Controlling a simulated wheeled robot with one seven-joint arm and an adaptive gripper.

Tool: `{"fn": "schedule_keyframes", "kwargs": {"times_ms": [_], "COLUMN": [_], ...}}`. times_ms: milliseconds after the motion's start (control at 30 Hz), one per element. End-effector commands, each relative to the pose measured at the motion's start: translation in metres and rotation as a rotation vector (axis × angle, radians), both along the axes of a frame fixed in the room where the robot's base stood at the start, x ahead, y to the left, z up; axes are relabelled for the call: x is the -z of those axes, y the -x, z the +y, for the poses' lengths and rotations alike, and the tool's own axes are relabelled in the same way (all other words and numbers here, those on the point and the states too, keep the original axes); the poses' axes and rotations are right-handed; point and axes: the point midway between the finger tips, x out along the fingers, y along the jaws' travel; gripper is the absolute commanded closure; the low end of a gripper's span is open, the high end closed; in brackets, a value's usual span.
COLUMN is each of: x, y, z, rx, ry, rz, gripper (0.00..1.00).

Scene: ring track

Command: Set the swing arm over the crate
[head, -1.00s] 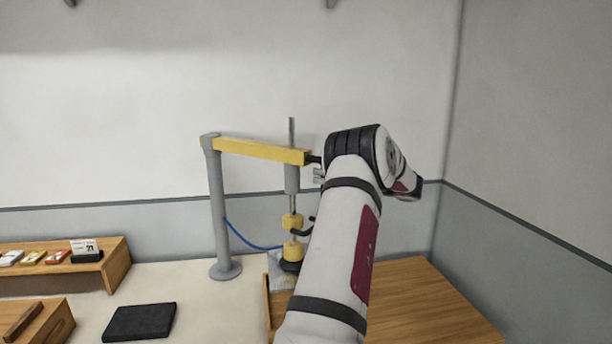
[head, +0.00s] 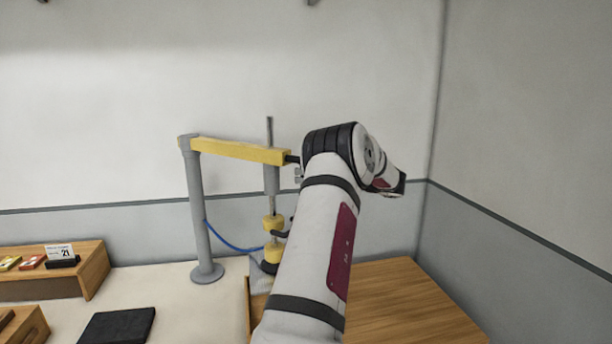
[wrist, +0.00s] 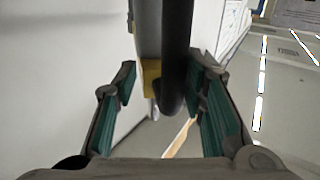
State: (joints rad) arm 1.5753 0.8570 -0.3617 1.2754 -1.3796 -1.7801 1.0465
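The swing arm (head: 238,150) is a yellow beam reaching right from the top of a grey post (head: 197,215). A vertical rod with yellow and dark parts hangs near its free end. In the wrist view, my gripper (wrist: 165,85) is open, with its green-padded fingers on either side of a dark bar (wrist: 176,60) and a yellow part (wrist: 150,76). Gaps show between the fingers and the bar. In the head view my forearm hides most of the gripper. I cannot clearly make out a crate; a wooden piece (head: 400,295) lies low at the right, partly behind my arm.
A wooden shelf (head: 92,270) with small cards and a date block stands at the left. A dark flat pad (head: 118,326) lies on the pale tabletop (head: 165,290). A blue hose (head: 228,242) runs from the post. Walls close off the back and right.

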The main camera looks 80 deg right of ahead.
Motion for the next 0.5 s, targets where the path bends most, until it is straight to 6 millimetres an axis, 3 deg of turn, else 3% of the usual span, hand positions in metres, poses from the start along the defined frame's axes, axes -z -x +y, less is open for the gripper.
{"fn": "schedule_keyframes", "kwargs": {"times_ms": [267, 500], "x": [0.002, 0.002], "y": [0.003, 0.043], "z": [0.002, 0.007], "rx": [-0.005, -0.001], "ry": [-0.003, -0.002], "rz": [-0.001, 0.0], "gripper": [0.62, 0.62]}}
